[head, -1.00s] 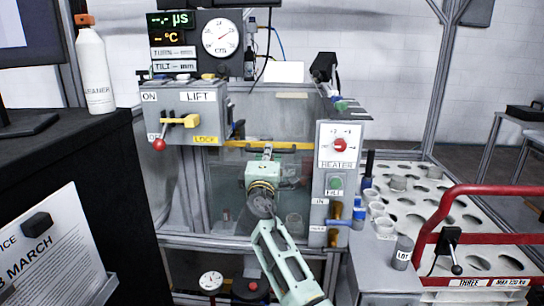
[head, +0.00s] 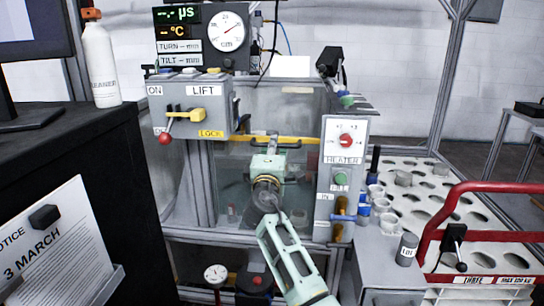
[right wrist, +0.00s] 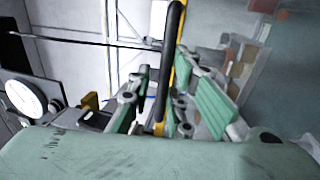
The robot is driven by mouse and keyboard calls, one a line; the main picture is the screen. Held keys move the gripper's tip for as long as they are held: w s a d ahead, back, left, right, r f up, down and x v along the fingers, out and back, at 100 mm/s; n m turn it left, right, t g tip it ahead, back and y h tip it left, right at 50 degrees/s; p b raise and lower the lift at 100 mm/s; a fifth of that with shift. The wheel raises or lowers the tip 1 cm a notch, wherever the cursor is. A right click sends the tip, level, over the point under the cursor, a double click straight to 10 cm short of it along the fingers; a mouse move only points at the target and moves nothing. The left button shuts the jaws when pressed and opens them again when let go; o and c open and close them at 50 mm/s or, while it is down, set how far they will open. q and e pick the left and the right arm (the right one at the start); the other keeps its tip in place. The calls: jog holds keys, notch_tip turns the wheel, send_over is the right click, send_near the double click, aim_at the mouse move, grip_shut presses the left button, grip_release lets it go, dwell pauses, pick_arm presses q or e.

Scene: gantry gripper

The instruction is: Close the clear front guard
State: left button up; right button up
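The clear front guard (head: 234,180) is a see-through panel with a yellow top strip (head: 238,138), about midway up the front of the grey machine. The space above the strip looks open. A dark bar handle (head: 289,147) runs along the strip. My right gripper (head: 272,143) is at this handle, its arm coming up from below. In the right wrist view, the dark handle (right wrist: 170,60) passes between the two green fingers of my right gripper (right wrist: 162,95). Small gaps seem to show beside the bar, so the fingers look open around it. My left gripper is not in view.
A LIFT box with a yellow lever (head: 200,116) and red-knobbed lever (head: 166,137) stands left of the guard. A heater panel (head: 345,150) stands right. A tray with round holes (head: 430,200) and a red rail (head: 430,240) lie further right. A black cabinet (head: 80,150) is left.

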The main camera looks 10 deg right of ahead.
jog(key=v, duration=1.1)
jog(key=shift+s, duration=0.3)
jog(key=shift+f, duration=0.1)
